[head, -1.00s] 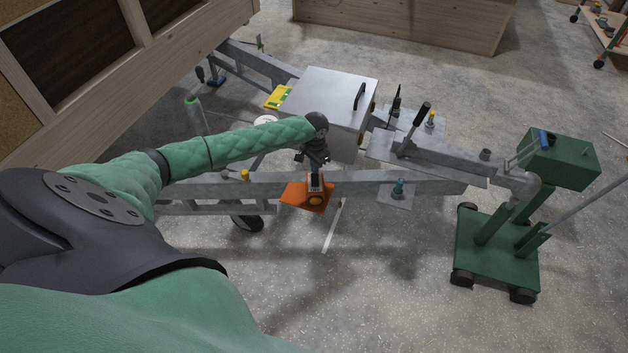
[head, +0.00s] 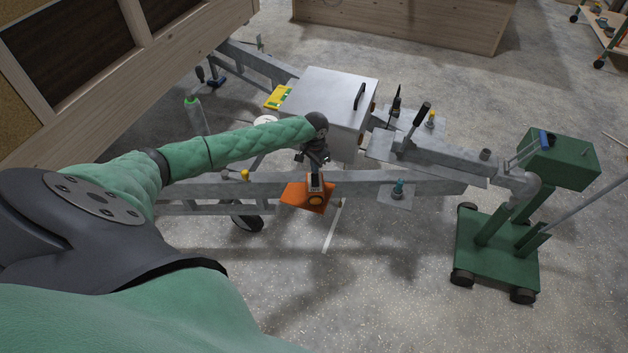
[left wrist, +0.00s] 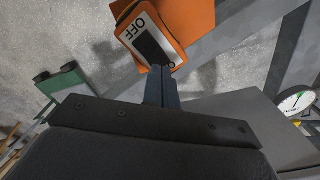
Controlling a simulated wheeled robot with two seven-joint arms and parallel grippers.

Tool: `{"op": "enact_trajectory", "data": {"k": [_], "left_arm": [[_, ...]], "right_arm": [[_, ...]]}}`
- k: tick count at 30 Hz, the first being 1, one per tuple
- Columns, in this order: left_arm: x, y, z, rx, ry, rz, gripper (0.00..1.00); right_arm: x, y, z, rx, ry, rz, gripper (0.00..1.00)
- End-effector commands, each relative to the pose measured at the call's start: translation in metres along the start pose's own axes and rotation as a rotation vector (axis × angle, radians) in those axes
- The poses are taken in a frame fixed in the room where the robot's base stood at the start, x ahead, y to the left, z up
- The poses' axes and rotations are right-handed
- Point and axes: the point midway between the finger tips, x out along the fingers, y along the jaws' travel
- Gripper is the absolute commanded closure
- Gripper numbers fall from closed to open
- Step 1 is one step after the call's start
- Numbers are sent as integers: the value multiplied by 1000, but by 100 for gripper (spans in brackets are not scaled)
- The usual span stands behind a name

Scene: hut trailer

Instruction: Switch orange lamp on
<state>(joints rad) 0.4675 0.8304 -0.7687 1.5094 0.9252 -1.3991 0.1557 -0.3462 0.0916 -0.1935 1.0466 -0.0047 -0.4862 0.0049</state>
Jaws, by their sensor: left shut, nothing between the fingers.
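The orange lamp (head: 306,197) sits on the grey trailer drawbar, below my left gripper in the head view. In the left wrist view the orange lamp (left wrist: 196,18) shows at the top, with a white switch plate (left wrist: 150,38) marked OFF and a dark rocker switch. The plate's other marking is partly hidden by my fingers. My left gripper (head: 317,168) is shut and empty. In the left wrist view its fingertips (left wrist: 161,72) are at the lower end of the switch plate; I cannot tell whether they touch it. My right gripper is not in view.
A grey metal box (head: 325,95) with a black handle stands behind the lamp. The trailer drawbar (head: 430,183) runs right to a green wheeled jack (head: 500,247). A wooden hut wall (head: 170,50) is at upper left. The floor in front is clear.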

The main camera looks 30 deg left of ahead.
Motion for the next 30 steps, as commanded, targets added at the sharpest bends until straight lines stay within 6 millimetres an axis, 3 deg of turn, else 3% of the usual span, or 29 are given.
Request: {"op": "enact_trajectory", "data": {"k": [30], "left_arm": [[9,0,0,0,0,0,100]], "right_arm": [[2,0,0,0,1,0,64]]}}
